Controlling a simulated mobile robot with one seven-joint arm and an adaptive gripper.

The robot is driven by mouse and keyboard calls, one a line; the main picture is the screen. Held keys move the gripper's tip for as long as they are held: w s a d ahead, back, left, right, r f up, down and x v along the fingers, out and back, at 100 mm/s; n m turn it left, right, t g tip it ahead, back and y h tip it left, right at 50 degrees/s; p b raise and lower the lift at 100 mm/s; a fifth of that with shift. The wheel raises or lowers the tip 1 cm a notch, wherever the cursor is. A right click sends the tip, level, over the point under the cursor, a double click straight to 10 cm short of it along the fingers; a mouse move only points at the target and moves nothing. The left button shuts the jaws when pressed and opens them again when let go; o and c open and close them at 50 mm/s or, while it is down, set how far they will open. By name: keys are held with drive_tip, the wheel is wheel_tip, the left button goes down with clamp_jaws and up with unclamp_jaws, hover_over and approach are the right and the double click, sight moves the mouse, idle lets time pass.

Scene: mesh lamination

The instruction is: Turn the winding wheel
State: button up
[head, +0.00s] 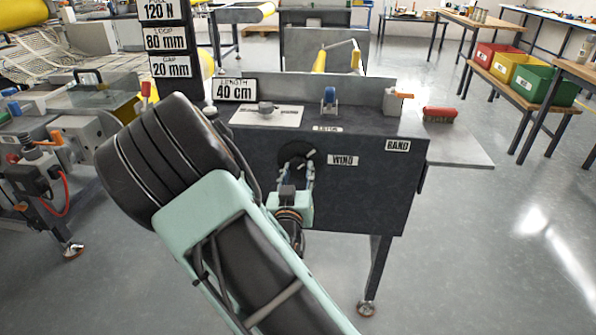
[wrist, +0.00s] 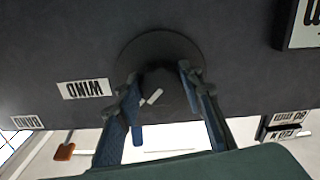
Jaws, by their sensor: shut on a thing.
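The winding wheel (head: 288,152) is a dark round disc on the front panel of the machine, left of the WIND label (head: 343,160). In the wrist view the wheel (wrist: 140,46) shows with a dark knob at its middle. My gripper (head: 298,168) reaches the wheel from the front. A small pale piece shows between the fingers. The exact contact is hard to see, dark on dark.
The bench top above holds a blue clamp (head: 329,98), a grey knob (head: 267,107) and a red brush (head: 440,114). A second machine (head: 60,130) is at left. The floor at right is clear.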

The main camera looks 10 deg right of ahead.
drive_tip(key=n+p, duration=0.2)
drive_tip(key=n, duration=0.2)
drive_tip(key=shift+d+r+n, duration=0.1)
drive_tip(key=shift+r+n, duration=0.05)
drive_tip(key=shift+n, duration=0.15)
drive_tip(key=shift+d+n+p, duration=0.1)
drive_tip(key=shift+n+p, duration=0.8)
drive_tip(key=shift+n, duration=1.2)
drive_tip(key=o, duration=1.2)
drive_tip(key=shift+c, duration=0.2)
drive_tip(key=shift+s, duration=0.15)
drive_tip(key=v, duration=0.7)
drive_tip(key=shift+s, duration=0.15)
